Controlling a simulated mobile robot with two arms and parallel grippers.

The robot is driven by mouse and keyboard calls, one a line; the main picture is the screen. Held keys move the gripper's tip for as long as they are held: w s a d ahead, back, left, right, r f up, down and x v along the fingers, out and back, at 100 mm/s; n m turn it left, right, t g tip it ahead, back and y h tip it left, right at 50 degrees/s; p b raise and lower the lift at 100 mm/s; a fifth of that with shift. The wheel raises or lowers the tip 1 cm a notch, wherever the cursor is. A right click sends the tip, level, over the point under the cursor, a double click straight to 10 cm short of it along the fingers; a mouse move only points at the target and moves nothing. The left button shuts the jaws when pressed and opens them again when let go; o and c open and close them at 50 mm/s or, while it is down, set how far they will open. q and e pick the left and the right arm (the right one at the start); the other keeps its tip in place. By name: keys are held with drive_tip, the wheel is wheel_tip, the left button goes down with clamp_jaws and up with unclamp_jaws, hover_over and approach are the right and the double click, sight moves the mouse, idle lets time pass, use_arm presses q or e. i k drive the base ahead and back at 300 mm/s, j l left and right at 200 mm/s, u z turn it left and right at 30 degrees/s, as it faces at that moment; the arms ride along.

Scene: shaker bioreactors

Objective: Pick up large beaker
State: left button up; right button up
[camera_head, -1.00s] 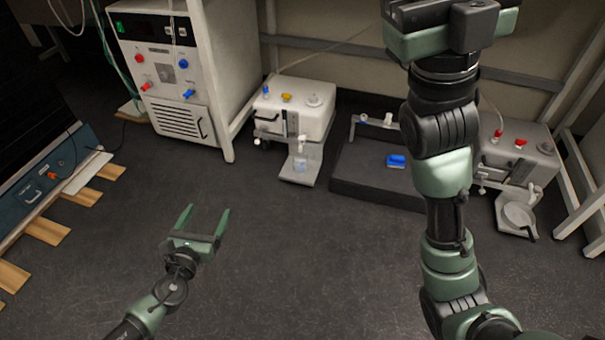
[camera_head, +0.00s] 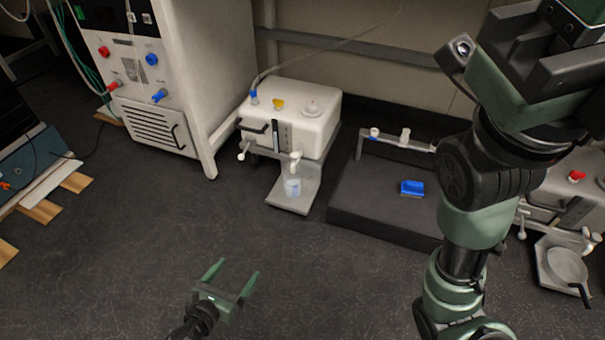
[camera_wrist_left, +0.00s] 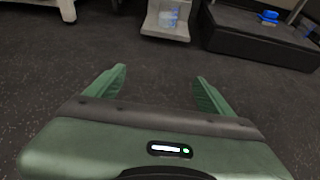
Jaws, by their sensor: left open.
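A clear beaker (camera_head: 293,187) with bluish-white contents or markings stands on the grey platform of the white machine, below its spout. It also shows at the top of the left wrist view (camera_wrist_left: 169,17). My left gripper (camera_head: 232,274) is open and empty over the dark floor, nearer to me than the beaker and well apart from it. Its two green fingers also show spread in the left wrist view (camera_wrist_left: 158,82). My right arm crosses the right side of the head view. Its gripper is cut off at the top right, and its fingertips do not show.
The white machine (camera_head: 290,117) has blue and yellow fittings on top. A black tray (camera_head: 375,205) with a blue block (camera_head: 412,188) lies to its right. A second machine with a pan (camera_head: 567,266) is farther right. Floor before the beaker is clear.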

sight(293, 183)
drive_tip(key=i+l, duration=0.25)
drive_tip(key=i, duration=0.25)
drive_tip(key=i+l, duration=0.3)
drive_tip(key=i, duration=0.2)
